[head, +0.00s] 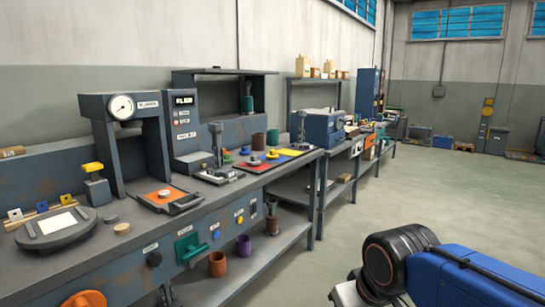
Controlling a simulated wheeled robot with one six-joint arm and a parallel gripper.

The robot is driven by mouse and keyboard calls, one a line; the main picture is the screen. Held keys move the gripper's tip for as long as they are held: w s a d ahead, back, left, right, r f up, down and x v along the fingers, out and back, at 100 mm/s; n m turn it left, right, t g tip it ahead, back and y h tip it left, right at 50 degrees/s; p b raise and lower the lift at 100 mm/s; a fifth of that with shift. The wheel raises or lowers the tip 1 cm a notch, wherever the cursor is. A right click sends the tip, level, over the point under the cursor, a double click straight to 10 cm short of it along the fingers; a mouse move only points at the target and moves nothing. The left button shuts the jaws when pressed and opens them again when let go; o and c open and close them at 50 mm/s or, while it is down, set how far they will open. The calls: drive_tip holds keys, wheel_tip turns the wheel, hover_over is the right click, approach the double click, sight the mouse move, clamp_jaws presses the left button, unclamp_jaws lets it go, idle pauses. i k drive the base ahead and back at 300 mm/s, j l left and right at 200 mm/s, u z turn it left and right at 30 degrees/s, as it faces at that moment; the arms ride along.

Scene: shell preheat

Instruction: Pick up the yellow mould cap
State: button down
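Two yellow pieces could be the yellow mould cap, and I cannot tell which it is. One is a small yellow round piece (272,155) near the coloured mats at the back of the workbench. My blue arm enters at the lower right, over the floor and well apart from the bench. My gripper's fingers are not in view.
The long grey workbench (75,272) runs along the left wall. A press with a dial gauge (122,107) stands on it. Cups (217,263) stand on the lower shelf. The floor (440,200) at right is clear.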

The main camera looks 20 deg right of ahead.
sight(271, 154)
drive_tip(key=i+l+u, duration=0.2)
drive_tip(key=i+l, duration=0.2)
drive_tip(key=i, duration=0.3)
drive_tip(key=i+l+u, duration=0.15)
drive_tip(key=i+l, duration=0.4)
drive_tip(key=i, duration=0.05)
